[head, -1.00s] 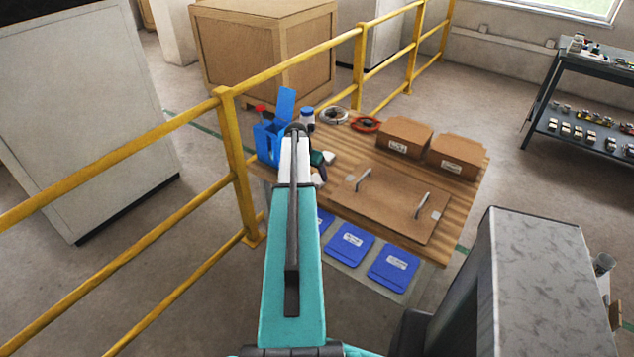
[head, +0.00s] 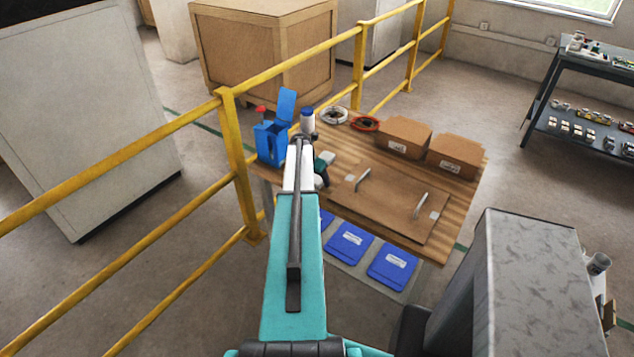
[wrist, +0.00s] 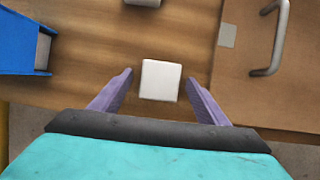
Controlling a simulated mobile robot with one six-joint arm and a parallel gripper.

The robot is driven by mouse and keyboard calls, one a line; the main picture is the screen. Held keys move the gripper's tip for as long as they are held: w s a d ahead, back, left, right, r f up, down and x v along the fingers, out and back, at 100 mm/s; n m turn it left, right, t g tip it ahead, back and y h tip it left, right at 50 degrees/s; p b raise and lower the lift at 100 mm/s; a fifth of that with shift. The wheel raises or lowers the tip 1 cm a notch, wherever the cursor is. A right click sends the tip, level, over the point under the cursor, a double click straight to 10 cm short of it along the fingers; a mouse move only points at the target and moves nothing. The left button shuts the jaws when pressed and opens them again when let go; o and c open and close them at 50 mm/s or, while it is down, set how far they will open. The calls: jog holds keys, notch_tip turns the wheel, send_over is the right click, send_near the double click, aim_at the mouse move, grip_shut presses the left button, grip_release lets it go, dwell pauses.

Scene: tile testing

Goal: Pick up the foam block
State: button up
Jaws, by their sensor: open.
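The foam block (wrist: 160,80) is a small white block on the wooden table in the wrist view, with its top face showing. My gripper (wrist: 159,77) is open, with one purple finger on each side of the block and a gap to each. The fingers are not closed on it. In the head view my arm covers the area around the gripper, and I cannot make out the block there for certain.
A blue open container (head: 270,142) stands left of my arm. A brown board with two handles (head: 395,205) lies to the right, with cardboard boxes (head: 404,137) behind it. A yellow railing (head: 232,140) runs along the left. Blue bins (head: 348,243) sit below the table front.

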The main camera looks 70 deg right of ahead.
aim_at(316, 179)
jog(key=c, duration=1.1)
jog(key=shift+r, duration=0.1)
jog(key=shift+r+b, duration=0.5)
jog(key=shift+r, duration=0.2)
jog(key=shift+r+b, duration=0.5)
jog(key=shift+r, duration=0.45)
jog(key=a+b, duration=0.1)
jog(key=a, duration=0.4)
jog(key=w+a+r+b, duration=0.1)
jog(key=a, duration=0.4)
jog(key=a+b, duration=0.2)
jog(key=a, duration=0.4)
jog(key=shift+w+r, duration=0.15)
jog(key=shift+r, duration=0.1)
